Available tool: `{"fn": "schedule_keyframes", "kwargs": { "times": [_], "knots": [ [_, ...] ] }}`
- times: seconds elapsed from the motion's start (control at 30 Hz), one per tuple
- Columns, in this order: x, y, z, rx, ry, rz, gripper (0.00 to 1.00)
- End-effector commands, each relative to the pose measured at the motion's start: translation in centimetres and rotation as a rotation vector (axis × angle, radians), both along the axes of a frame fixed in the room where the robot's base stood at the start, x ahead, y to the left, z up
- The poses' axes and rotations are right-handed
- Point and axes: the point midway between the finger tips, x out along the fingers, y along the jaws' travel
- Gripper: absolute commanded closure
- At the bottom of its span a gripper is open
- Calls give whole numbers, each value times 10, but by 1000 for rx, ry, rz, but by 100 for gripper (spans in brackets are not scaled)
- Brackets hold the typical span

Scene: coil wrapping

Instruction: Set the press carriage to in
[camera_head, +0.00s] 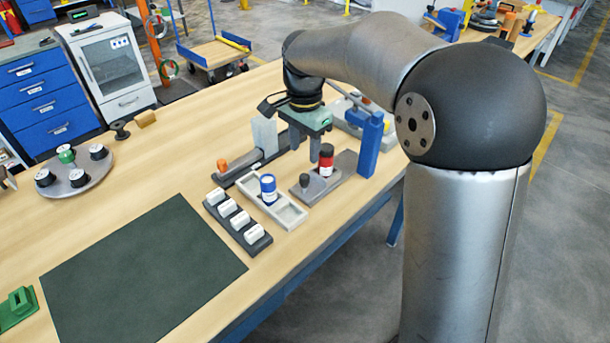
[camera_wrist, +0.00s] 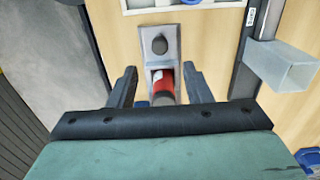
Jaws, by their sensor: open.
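A grey block with a dark round knob (camera_head: 305,181), probably the press carriage, lies near the table's right edge, in front of a blue upright post (camera_head: 368,145). In the wrist view the knob (camera_wrist: 159,45) is beyond the red cylinder (camera_wrist: 162,84). My gripper (camera_head: 311,146) is open and points down above the block. In the wrist view its two fingers stand either side of the red cylinder, apart from it. The fingers and palm hide part of the block's post-side end.
A pale tray (camera_head: 291,215) with a blue-and-white cylinder (camera_head: 268,188) and a dark rack (camera_head: 256,246) of white pieces lie left of the block. A dark rail with an orange knob (camera_head: 222,165) and an upright grey plate (camera_head: 264,135) stand behind. The dark green mat (camera_head: 145,275) is clear.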

Motion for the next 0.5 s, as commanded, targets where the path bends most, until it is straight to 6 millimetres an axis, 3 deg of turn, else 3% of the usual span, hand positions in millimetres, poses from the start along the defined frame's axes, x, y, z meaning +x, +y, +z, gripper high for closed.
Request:
{"fn": "schedule_keyframes", "kwargs": {
  "times": [0.3,0.5],
  "knots": [
    [-1,0,-66,-2,4,2,55],
    [0,0,-88,0,1,2,55]
  ]
}}
